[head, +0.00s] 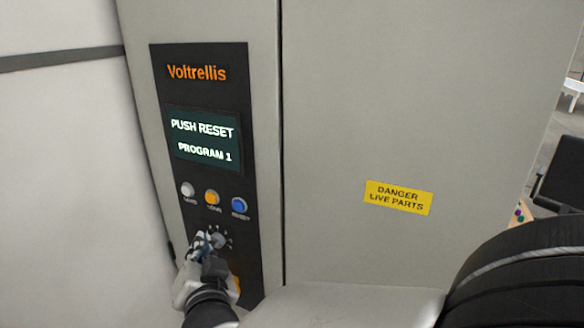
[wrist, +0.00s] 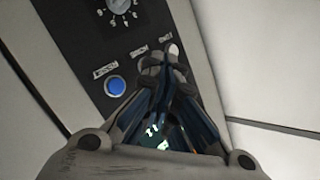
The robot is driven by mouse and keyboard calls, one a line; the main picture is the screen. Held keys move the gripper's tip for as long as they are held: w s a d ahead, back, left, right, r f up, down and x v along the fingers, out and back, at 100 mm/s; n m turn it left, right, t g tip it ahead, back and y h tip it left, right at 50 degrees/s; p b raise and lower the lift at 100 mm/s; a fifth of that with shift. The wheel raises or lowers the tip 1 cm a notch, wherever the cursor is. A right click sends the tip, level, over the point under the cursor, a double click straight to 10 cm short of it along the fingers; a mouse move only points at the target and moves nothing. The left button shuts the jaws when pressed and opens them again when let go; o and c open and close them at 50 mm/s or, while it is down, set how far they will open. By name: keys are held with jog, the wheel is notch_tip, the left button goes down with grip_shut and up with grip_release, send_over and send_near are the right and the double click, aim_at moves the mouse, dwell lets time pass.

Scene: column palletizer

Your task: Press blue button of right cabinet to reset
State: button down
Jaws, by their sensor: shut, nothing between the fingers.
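The blue button (head: 239,205) sits at the right end of a row of three on the cabinet's black panel (head: 208,103), with a label under it that looks like RESET. In the wrist view the blue button (wrist: 115,86) shows whole and uncovered, to the left of my fingers. My gripper (head: 204,243) is shut and empty, in front of the panel below the buttons and partly over the dial. In the wrist view my gripper (wrist: 162,68) covers the middle button's place. The panel's screen (head: 204,139) reads PUSH RESET, PROGRAM 1.
A white button (head: 187,189) and an orange button (head: 212,197) are left of the blue one. The dial (head: 218,240) is below. A yellow danger label (head: 398,197) is on the cabinet door. A pale wall or cabinet face stands close on the left.

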aim_at(238, 206)
jog(key=shift+r, duration=0.1)
jog(key=shift+w, duration=0.1)
dwell(0.3)
jog(key=w+d, duration=0.3)
jog(key=w, duration=0.5)
jog(key=shift+d, duration=0.15)
jog(key=shift+b, duration=0.35)
dwell(1.0)
jog(key=shift+w+d+b, duration=0.15)
jog(key=shift+w+b, duration=0.2)
